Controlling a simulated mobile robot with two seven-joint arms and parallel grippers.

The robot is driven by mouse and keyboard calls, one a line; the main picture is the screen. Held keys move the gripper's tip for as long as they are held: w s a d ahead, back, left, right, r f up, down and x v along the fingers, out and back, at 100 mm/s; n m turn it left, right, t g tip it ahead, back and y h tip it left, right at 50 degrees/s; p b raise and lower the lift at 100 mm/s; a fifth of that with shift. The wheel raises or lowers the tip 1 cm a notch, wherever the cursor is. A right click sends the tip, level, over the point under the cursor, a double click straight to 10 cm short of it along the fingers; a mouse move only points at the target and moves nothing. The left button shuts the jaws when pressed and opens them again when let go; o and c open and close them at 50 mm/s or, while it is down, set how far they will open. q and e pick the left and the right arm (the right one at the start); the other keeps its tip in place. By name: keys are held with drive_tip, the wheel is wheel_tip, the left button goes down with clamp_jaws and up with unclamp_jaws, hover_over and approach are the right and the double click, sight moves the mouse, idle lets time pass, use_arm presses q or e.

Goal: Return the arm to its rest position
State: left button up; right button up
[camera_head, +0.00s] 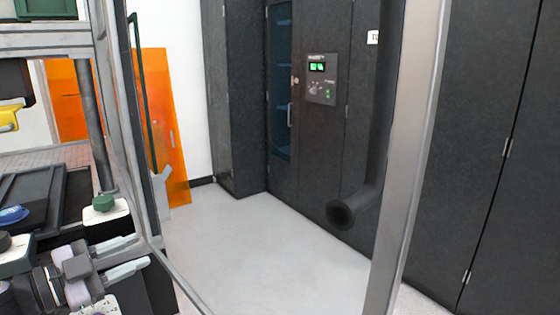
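My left gripper (143,251) is at the lower left of the head view. Its two grey fingers point right and stand apart, with nothing visible between them. It is close to the upright of a grey metal frame (120,120), and I cannot tell whether they touch. A white piece with a green knob (104,204) is just above the gripper in the picture. My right gripper is not in view.
A black tray-like surface (45,192) with a blue item (13,215) is at the left. A grey post (412,150) crosses the right side. Behind are an orange panel (163,120), dark cabinets (480,110) and a black pipe (365,200). The pale floor (270,255) between is clear.

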use_arm(q)
drive_tip(key=s+d+f+n+g+y+p, duration=0.1)
drive_tip(key=s+d+f+n+y, duration=0.2)
drive_tip(key=s+f, duration=0.3)
drive_tip(key=s+d+f+n+g+y, duration=0.1)
drive_tip(key=s+d+f+n+y, duration=0.2)
drive_tip(key=f, duration=1.1)
drive_tip(key=s+d+f+n+g+y+p, duration=0.1)
drive_tip(key=s+d+f+n+y, duration=0.1)
drive_tip(key=s+f+n, duration=0.4)
drive_tip(key=s+d+f, duration=0.1)
drive_tip(key=s+f, duration=0.3)
drive_tip(key=s, duration=0.1)
drive_tip(key=shift+d+n+y+p, duration=0.3)
drive_tip(key=shift+n+y+p, duration=0.05)
drive_tip(key=shift+n+y, duration=0.05)
